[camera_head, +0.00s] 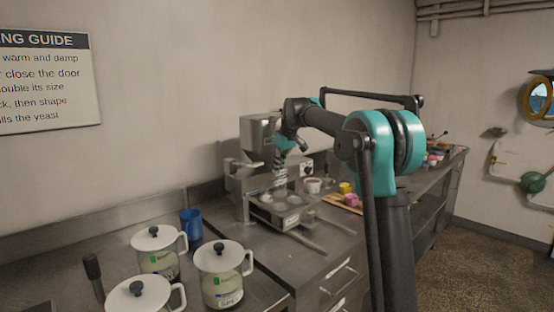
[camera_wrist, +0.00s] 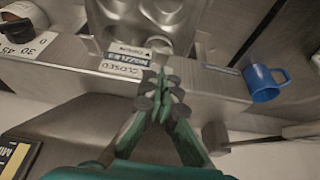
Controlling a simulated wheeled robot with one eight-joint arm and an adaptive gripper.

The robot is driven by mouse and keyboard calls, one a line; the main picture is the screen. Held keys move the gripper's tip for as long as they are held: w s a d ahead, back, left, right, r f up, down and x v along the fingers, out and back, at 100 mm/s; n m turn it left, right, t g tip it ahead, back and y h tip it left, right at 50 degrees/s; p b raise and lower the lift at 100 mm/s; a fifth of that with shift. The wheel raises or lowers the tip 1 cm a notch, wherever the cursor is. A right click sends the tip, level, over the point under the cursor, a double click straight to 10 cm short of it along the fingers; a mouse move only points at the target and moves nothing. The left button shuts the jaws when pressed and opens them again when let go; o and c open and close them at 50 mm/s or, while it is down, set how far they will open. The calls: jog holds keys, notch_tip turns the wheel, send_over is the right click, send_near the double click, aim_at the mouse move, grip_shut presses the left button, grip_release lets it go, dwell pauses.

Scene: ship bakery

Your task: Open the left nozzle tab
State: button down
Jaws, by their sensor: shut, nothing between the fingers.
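The steel depositor machine (camera_head: 258,138) stands on the counter against the wall, with its hopper on top and a tray with round cups in front. In the wrist view its steel front (camera_wrist: 215,82) carries an upside-down label (camera_wrist: 125,60) with "NOZZLES" and "CLOSED" on it. A small pale tab-like piece (camera_wrist: 159,44) shows just beyond my fingertips; I cannot tell whether it is the left nozzle tab. My gripper (camera_wrist: 162,88) is shut and empty, close to the machine beside the label. In the head view my gripper is small and partly merges with the machine.
A dial (camera_wrist: 20,18) with numbers is at the upper left of the wrist view. A blue mug (camera_head: 191,224) and white-lidded jars (camera_head: 223,262) stand on the counter left of the machine. Yellow and pink items (camera_head: 347,190) lie to its right.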

jog(key=shift+s+d+f, duration=0.15)
jog(key=shift+s+f, duration=0.05)
jog(key=shift+f, duration=0.3)
jog(key=shift+s+d+f, duration=0.1)
jog(key=shift+d, duration=0.05)
jog(key=shift+s+d+f+t+y, duration=0.15)
jog(key=shift+t+y, duration=0.45)
jog(key=f+t+y, duration=0.1)
jog(key=s+d+f+t+y, duration=0.1)
jog(key=t+y, duration=0.1)
jog(key=shift+t+y, duration=0.3)
jog(key=shift+r, duration=0.1)
dwell(0.4)
